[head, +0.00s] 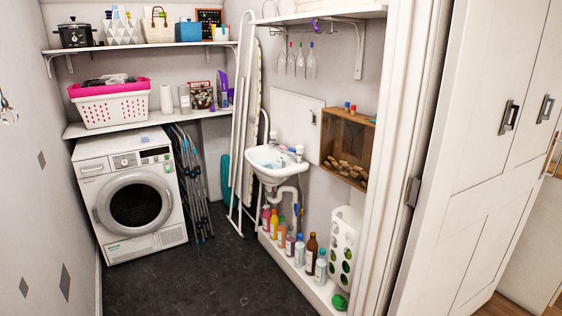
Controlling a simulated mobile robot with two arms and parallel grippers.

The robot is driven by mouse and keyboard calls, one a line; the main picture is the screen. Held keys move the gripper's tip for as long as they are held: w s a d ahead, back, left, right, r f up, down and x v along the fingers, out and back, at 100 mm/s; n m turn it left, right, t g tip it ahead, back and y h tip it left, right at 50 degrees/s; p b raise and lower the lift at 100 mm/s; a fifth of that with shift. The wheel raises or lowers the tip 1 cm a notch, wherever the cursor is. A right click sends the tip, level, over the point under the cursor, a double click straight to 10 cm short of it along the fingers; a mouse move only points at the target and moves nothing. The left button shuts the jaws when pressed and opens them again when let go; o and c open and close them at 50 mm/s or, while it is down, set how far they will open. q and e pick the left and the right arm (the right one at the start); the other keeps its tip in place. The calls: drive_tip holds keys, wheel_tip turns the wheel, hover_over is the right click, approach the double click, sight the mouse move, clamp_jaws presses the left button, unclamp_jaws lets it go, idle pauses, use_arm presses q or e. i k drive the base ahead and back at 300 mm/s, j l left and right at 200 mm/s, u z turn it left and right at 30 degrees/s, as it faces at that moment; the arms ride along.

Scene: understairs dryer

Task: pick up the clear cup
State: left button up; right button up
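I cannot make out a clear cup for certain in the head view. Several slim, see-through, bottle-like items with coloured tops (300,66) hang below the upper right shelf; they are too small to identify surely. A small shiny, glassy object (8,114) with a dark part above it is cut off by the left edge, and I cannot tell what it is. Neither of my grippers is in view.
A washing machine (137,197) stands at the left, below shelves with a pink-and-white basket (112,106). A white sink (276,163) is on the right wall, above several bottles on a ledge. A white door (470,130) fills the right. The dark floor (205,275) is clear.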

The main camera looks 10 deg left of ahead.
sight(144, 136)
drive_tip(key=i+j+u, duration=0.2)
drive_tip(key=i+u, duration=0.15)
drive_tip(key=i, duration=0.25)
drive_tip(key=i+u, duration=0.3)
drive_tip(key=i, duration=0.35)
drive_tip(key=i+u, duration=0.35)
drive_tip(key=i, duration=0.25)
drive_tip(key=i+l+u, duration=0.35)
drive_tip(key=i, duration=0.25)
